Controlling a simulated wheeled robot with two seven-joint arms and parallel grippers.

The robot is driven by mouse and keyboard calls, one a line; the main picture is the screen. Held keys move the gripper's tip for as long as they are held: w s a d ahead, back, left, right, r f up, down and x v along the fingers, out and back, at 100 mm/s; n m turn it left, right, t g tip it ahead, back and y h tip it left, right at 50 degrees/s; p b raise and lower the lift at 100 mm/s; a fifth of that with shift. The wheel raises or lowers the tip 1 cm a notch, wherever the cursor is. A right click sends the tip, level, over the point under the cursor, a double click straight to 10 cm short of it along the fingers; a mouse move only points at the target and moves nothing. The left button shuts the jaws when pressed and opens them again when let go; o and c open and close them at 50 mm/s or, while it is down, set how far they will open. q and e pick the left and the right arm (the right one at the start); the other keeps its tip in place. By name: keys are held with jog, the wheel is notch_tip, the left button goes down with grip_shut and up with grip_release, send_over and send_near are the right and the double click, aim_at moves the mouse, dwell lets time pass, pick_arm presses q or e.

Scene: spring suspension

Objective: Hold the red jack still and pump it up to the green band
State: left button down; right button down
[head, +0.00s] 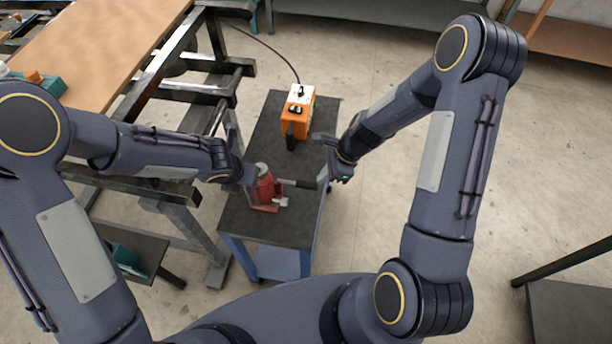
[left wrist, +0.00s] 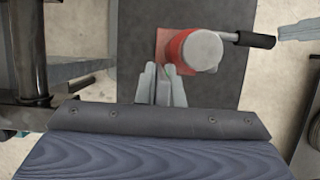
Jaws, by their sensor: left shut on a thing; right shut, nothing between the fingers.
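The red jack (head: 266,189) stands on the dark top of a small cart, and its pale round top shows in the left wrist view (left wrist: 199,50). Its pump handle (left wrist: 254,40) has a black grip and sticks out to the right. My left gripper (head: 251,186) is at the jack's left side, its fingers (left wrist: 161,84) shut on the jack's body. My right gripper (head: 326,174) is shut and empty by the outer end of the handle; its fingers (left wrist: 290,31) appear just past the grip. I cannot make out the green band.
The cart (head: 255,130) has a dark top and blue frame. An orange box (head: 298,112) with a black cable stands behind the jack. A workbench with a wooden top (head: 110,40) is on the left. Open floor lies to the right.

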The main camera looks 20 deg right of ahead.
pick_arm(q)
jog(key=shift+w, duration=0.1)
pick_arm(e)
jog(key=v, duration=1.2)
dwell(0.8)
jog(key=a, duration=0.1)
jog(key=a+f, duration=0.1)
jog(key=a, duration=0.3)
jog(key=shift+w+f, duration=0.15)
jog(key=shift+w, duration=0.25)
